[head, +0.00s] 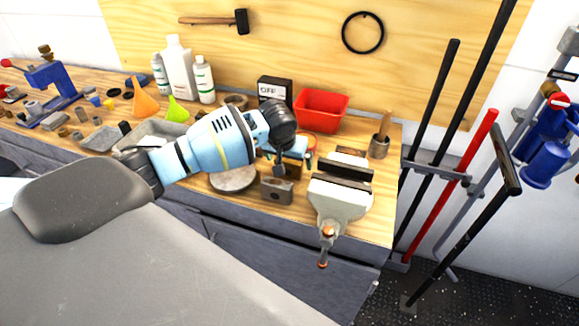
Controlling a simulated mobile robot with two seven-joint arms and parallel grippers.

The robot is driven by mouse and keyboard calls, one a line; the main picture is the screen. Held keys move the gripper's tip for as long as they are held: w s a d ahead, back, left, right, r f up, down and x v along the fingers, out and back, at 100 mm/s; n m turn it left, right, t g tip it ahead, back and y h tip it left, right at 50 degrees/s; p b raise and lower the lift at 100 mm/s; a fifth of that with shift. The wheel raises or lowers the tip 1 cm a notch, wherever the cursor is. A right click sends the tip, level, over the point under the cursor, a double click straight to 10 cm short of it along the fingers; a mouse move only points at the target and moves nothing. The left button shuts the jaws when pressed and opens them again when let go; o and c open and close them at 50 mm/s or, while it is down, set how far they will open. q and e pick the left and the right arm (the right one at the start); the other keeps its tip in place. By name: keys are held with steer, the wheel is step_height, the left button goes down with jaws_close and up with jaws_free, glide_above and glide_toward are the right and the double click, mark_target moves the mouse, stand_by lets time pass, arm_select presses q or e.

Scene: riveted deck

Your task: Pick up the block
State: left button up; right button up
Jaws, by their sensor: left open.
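A small grey metal block (276,191) with a round hole in its front face sits near the front edge of the wooden workbench, left of the vise. It is the likeliest block of the task. My left gripper (281,169) is open and points down just above and behind this block. The gripper is small in view and partly hidden by my own wrist, so I cannot tell whether its fingers touch the block. My right gripper is not in view.
A bench vise (342,197) stands close on the right. A round grey plate (233,180) lies left of the block. A red bin (321,110) and a black OFF box (275,90) stand behind. A grey tray (101,139) and several small parts crowd the left of the workbench (384,215).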

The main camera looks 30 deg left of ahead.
arm_select(q)
steer(key=x, duration=0.2)
steer(key=shift+w+f, duration=0.15)
steer(key=shift+f, duration=0.2)
steer(key=shift+c, duration=0.5)
steer(key=shift+r, duration=0.1)
steer(key=c, duration=1.3)
steer(key=shift+o, duration=0.2)
steer(key=shift+r, duration=0.45)
step_height(320, 180, up, 3)
steer(key=shift+w+f, duration=0.1)
steer(key=shift+f, duration=0.15)
steer(key=s+a, duration=0.3)
steer(key=s+a+r, duration=0.1)
steer(key=s+a, duration=0.7)
steer(key=shift+s+a+r, duration=0.2)
steer(key=shift+s+r, duration=0.05)
steer(key=shift+r, duration=0.05)
